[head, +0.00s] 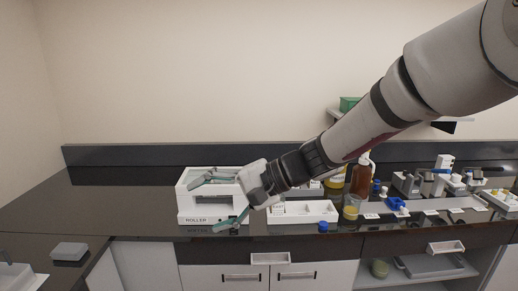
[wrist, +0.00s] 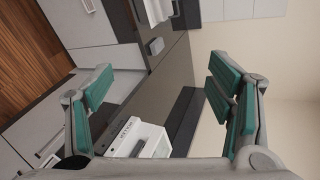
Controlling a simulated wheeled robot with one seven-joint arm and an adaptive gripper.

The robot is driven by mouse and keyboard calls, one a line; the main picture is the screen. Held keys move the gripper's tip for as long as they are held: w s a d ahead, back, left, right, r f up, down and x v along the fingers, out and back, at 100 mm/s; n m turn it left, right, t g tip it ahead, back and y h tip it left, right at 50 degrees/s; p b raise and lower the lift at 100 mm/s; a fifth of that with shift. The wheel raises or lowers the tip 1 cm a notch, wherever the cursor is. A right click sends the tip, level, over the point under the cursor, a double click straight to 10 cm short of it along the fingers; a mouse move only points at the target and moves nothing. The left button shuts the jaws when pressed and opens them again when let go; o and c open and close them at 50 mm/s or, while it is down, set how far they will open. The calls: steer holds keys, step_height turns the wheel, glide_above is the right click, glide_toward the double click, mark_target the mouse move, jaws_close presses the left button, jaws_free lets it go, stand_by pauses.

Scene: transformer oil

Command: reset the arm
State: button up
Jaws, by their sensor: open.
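My gripper (head: 222,200) is at the end of my arm, which reaches in from the upper right in the head view. It is in front of the white box labelled ROLLER (head: 206,219) on the dark counter. Its green-padded fingers are spread wide apart and nothing is between them. In the wrist view my gripper (wrist: 160,110) also shows open and empty, with the white roller box (wrist: 148,142) below and between the fingers. My gripper hides part of the box. I cannot tell whether it touches the box.
A white tray (head: 318,206) stands right of the roller box. Beyond it are a beaker (head: 351,207), a brown bottle (head: 361,178) and several small instruments. A grey block (head: 69,251) lies at the left. The counter (head: 110,195) left of the roller box is clear.

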steer(key=s+d+r+n+t+h, duration=0.1)
steer(key=s+d+t+h, duration=0.1)
steer(key=s+d+h, duration=0.4)
steer(key=s+d+n+t+h, duration=0.2)
steer(key=s+d+h, duration=0.4)
steer(key=s+d, duration=0.8)
steer(key=d+t, duration=0.1)
steer(key=d, duration=0.7)
steer(key=shift+s+d+r+h+b, duration=0.25)
steer(key=shift+d+r+h+b, duration=0.05)
steer(key=shift+d+r+h, duration=0.1)
